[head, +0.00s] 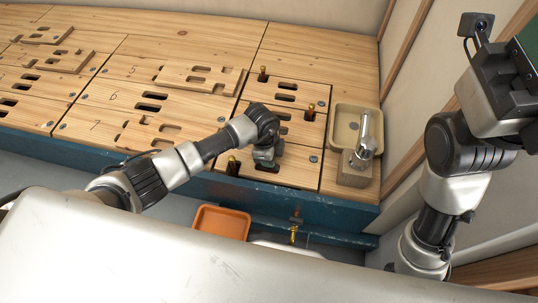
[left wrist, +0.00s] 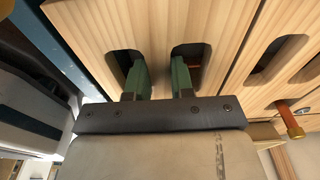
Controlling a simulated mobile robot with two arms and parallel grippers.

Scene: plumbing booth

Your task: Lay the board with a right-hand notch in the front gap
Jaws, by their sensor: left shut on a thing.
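My left gripper (head: 265,158) reaches down onto the front board (head: 300,171) of the right-hand column on the bench. In the left wrist view, the green fingers of that gripper (left wrist: 160,80) go into the two hand slots of this board (left wrist: 160,22) and are shut on the bar between them. The board looks level with its neighbours; I cannot tell whether it is lifted slightly. Any notch in it is not clear.
Slotted boards (head: 280,122) with upright pipes lie behind the held one. Loose boards (head: 200,77) rest on the deck to the left. A basin with a tap (head: 364,140) is at the right. An orange tray (head: 222,222) sits below the blue front edge.

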